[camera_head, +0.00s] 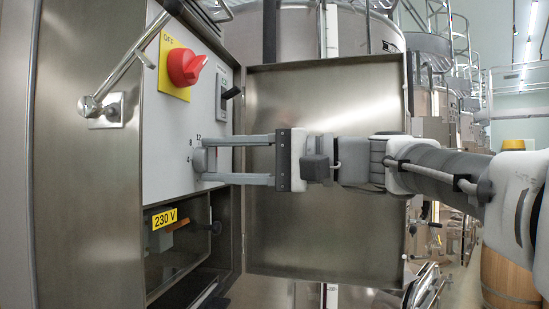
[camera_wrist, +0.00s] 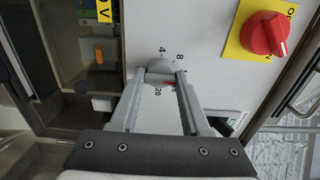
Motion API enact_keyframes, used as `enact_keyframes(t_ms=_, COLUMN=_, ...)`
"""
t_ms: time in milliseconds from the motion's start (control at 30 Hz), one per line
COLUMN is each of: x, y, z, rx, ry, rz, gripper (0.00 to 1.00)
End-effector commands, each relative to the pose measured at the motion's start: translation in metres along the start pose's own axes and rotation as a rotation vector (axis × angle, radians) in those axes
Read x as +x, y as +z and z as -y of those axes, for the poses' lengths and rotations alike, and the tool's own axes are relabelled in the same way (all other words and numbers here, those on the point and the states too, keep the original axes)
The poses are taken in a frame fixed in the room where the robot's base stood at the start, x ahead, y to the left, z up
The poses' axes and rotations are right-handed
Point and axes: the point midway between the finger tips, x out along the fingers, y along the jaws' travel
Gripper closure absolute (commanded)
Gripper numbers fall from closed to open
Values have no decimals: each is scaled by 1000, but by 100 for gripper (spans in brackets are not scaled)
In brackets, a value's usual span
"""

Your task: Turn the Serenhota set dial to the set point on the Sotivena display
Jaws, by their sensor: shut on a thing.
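The set dial is a grey round knob (camera_wrist: 160,69) on the pale panel. Numbers ring it: 4, 8 and 20 can be read in the wrist view, others are partly hidden. A small red mark shows at its lower right edge, near a finger. My gripper (camera_wrist: 160,73) is shut on the dial, one finger on each side. In the head view my gripper (camera_head: 201,160) reaches in from the right and its fingertips meet the panel at the dial (camera_head: 200,160). A small display (camera_head: 223,92) sits above the dial; its reading is too small to make out.
A red rotary switch (camera_head: 185,66) on a yellow plate is higher on the panel. The open cabinet door (camera_head: 325,90) stands behind my arm. Below is a recess with a 230 V label (camera_head: 165,218).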

Motion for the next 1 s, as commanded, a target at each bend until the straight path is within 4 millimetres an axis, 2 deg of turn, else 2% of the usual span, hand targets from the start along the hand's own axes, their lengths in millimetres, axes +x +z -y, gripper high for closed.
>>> enact_keyframes(t_ms=267, x=0, y=0, z=0, rx=0, ry=0, rz=-2, gripper=100)
enact_keyframes(t_ms=300, x=0, y=0, z=0, rx=0, ry=0, rz=-1, gripper=52)
enact_keyframes(t_ms=467, x=0, y=0, z=0, rx=0, ry=0, rz=-1, gripper=24)
enact_keyframes(t_ms=800, x=-3, y=0, z=0, rx=-1, ry=0, rz=-1, gripper=24)
enact_keyframes(t_ms=867, x=-8, y=0, z=-1, rx=-1, ry=0, rz=-1, gripper=24)
enact_keyframes(t_ms=1000, x=-30, y=-1, z=-1, rx=-2, ry=-1, rz=-4, gripper=24)
